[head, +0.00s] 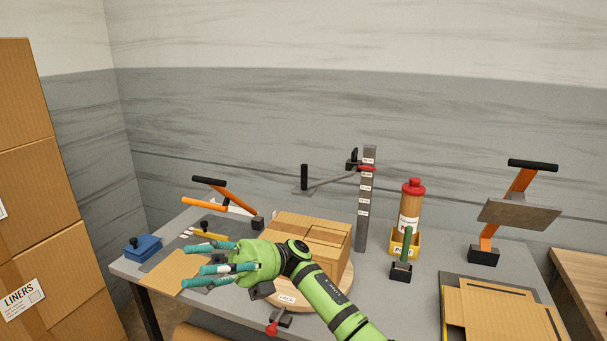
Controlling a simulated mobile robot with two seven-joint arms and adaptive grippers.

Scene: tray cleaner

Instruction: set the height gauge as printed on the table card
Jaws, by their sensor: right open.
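The height gauge is a grey upright post (362,215) with several small white labels up its front, too small to read. A red marker (367,168) sits near its top, level with a slider and a thin grey side arm (330,181) reaching left to a black knob (304,177). My right gripper (192,266) is open and empty, its teal fingers pointing left over the table's left part, well apart from the gauge. I cannot pick out a readable table card. My left gripper is not in view.
A cardboard box (310,233) sits on a round wooden turntable (348,290) between my gripper and the post. An orange lever (235,198) and blue block (143,248) stand left. A red-capped bottle (410,205), an orange-armed press (518,214) and flat cardboard (500,318) are right.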

